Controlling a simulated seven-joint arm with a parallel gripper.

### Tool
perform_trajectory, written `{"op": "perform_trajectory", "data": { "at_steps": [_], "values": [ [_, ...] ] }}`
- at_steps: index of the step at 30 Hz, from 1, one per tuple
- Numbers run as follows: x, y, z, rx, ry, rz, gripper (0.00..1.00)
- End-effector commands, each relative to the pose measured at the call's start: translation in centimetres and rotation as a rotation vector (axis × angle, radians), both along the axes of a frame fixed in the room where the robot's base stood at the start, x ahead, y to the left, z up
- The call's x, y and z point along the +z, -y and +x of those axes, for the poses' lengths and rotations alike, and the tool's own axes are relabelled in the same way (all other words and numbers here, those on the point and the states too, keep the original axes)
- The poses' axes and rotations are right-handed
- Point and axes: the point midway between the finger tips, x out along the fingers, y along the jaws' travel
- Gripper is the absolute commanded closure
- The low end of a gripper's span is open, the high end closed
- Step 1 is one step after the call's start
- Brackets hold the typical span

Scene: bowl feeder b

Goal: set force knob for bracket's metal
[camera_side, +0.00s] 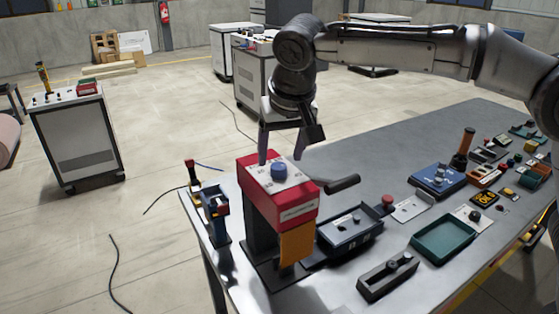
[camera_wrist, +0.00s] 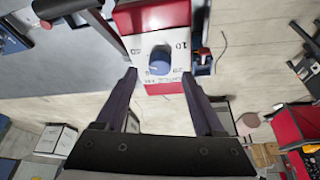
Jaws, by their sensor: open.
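The force knob (camera_side: 279,170) is a blue round knob on the white top plate of a red machine head (camera_side: 290,208). In the wrist view the knob (camera_wrist: 160,61) sits on the white dial plate (camera_wrist: 180,42), with printed numbers around it, partly legible. My gripper (camera_side: 283,158) is open above and behind the red head, with its fingers pointing down. In the wrist view my gripper's two fingertips (camera_wrist: 159,74) lie on either side of the knob, apart from it. I cannot make out a bracket or its metal for certain.
A black handle (camera_side: 342,184) sticks out right of the red head. A dark blue tray unit (camera_side: 348,228), a green tray (camera_side: 443,238) and a black slotted block (camera_side: 387,275) stand to the right. A blue-black stand (camera_side: 215,210) is at left. Bare table lies behind the head.

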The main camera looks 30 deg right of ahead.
Motion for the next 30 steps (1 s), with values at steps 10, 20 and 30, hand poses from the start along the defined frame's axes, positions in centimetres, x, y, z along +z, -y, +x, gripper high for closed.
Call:
{"op": "perform_trajectory", "data": {
  "at_steps": [10, 20, 30],
  "values": [
    [-2.7, 0.3, 1.1, 0.0, 0.0, -0.001, 0.3],
    [-2.8, 0.3, 1.1, 0.0, 0.0, 0.0, 0.42],
    [-2.8, 0.3, 1.1, 0.0, 0.0, 0.0, 1.0]
  ]
}}
